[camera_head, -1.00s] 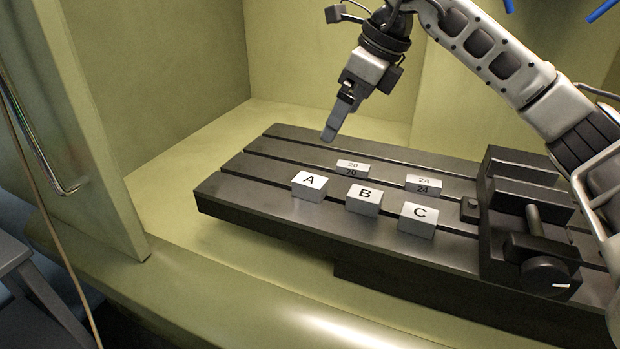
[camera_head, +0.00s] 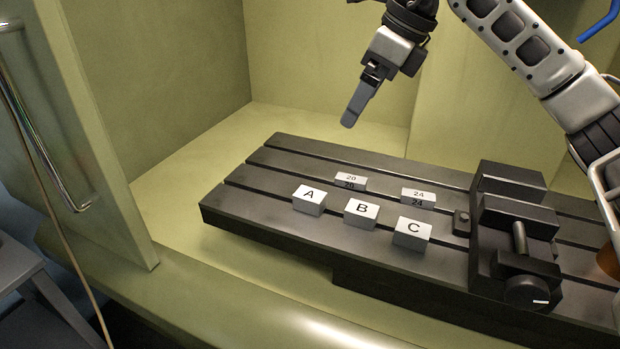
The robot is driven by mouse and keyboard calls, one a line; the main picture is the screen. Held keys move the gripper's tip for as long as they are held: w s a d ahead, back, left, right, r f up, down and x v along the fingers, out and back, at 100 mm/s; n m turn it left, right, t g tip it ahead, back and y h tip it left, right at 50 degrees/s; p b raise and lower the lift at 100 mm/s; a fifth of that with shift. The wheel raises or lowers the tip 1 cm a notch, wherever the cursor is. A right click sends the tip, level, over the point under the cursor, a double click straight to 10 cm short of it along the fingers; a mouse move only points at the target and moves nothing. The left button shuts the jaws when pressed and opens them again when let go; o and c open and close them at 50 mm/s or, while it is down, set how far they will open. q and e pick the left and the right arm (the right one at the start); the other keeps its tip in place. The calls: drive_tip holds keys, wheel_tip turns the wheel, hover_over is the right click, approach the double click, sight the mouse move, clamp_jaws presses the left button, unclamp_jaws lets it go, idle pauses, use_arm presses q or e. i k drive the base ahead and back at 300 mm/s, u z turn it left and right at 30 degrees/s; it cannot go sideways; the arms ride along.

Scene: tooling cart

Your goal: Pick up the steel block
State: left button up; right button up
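Several small steel blocks sit on the dark slotted table (camera_head: 245,215). Three larger ones form the front row: block A (camera_head: 309,201), block B (camera_head: 361,213) and block C (camera_head: 412,233). Two thinner blocks lie behind them, block 20 (camera_head: 349,182) and block 24 (camera_head: 418,199). My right gripper (camera_head: 349,122) hangs above and behind block 20, pointing down, apart from every block. Its fingers show side-on and overlap, so their gap is hidden; no object shows at the tips. My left gripper is out of view.
A dark vise (camera_head: 511,235) stands at the right end of the table, close to block C. A green-yellow enclosure surrounds the table, with an open door (camera_head: 75,140) and its metal handle at the left. The table's left end is bare.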

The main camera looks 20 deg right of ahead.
sight(358, 183)
drive_tip(key=k, duration=1)
